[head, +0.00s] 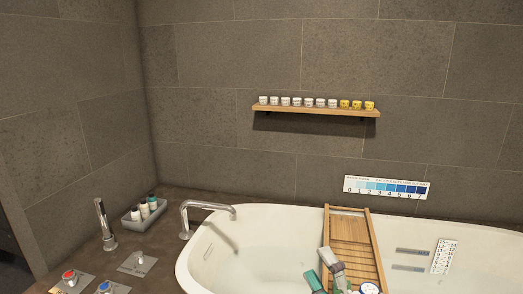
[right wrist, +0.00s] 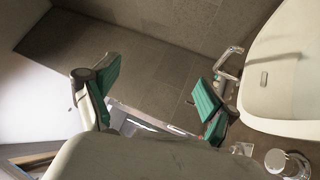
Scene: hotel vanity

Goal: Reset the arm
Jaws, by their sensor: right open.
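My right gripper (head: 328,274) shows at the bottom of the head view, with grey fingers and green pads, in front of the wooden bath tray in the picture. In the right wrist view my right gripper (right wrist: 155,92) has its two green-padded fingers wide apart with nothing between them. My left gripper is not in view.
A white bathtub (head: 210,262) has a slatted wooden tray (head: 350,240) across it. A chrome spout (head: 205,206), a grey caddy of bottles (head: 131,219) and red and blue knobs (head: 69,277) stand left. A shelf (head: 315,110) holds several cups.

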